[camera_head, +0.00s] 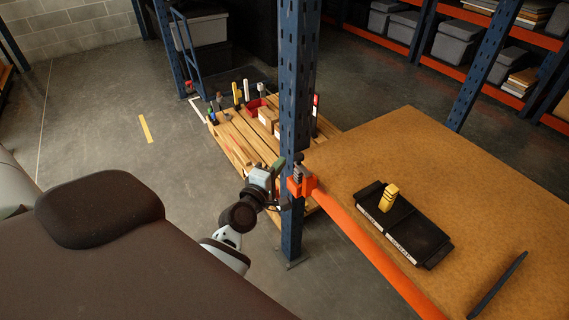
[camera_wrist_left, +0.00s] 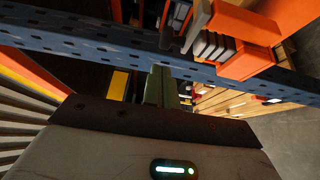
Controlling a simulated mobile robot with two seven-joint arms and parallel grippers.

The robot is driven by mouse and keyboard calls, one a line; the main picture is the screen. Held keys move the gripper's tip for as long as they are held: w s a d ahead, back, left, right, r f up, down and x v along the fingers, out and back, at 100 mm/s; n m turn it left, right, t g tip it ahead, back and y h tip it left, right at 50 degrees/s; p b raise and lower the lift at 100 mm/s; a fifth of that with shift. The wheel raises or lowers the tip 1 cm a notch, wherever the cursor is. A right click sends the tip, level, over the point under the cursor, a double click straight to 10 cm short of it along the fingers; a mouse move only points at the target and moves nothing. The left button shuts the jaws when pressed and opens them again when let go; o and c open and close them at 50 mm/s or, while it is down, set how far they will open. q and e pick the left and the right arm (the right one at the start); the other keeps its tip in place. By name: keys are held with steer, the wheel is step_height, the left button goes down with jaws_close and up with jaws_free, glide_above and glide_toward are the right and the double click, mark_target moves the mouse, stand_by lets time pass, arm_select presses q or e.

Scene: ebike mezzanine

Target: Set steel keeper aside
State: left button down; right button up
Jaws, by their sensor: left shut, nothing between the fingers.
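A small grey ridged metal piece (camera_head: 298,173) sits at the orange beam's end bracket (camera_head: 304,186), against the blue upright (camera_head: 292,225). It looks like the steel keeper, though it is too small to be sure. In the left wrist view a grey ridged piece (camera_wrist_left: 208,46) shows beside the orange bracket (camera_wrist_left: 243,28). My left gripper (camera_head: 277,176) is just left of the upright, near the bracket. Its greenish fingers (camera_wrist_left: 160,78) are together and empty in the wrist view, apart from the ridged piece. My right gripper is in neither view.
The brown deck (camera_head: 440,160) holds a black case (camera_head: 425,240) with a yellow block (camera_head: 388,198) on it, and a dark flat bar (camera_head: 497,285). A wooden pallet (camera_head: 232,145) with small items stands behind the upright.

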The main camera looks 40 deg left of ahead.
arm_select(q)
steer(key=shift+w+d, duration=0.65)
steer(key=shift+w, duration=0.15)
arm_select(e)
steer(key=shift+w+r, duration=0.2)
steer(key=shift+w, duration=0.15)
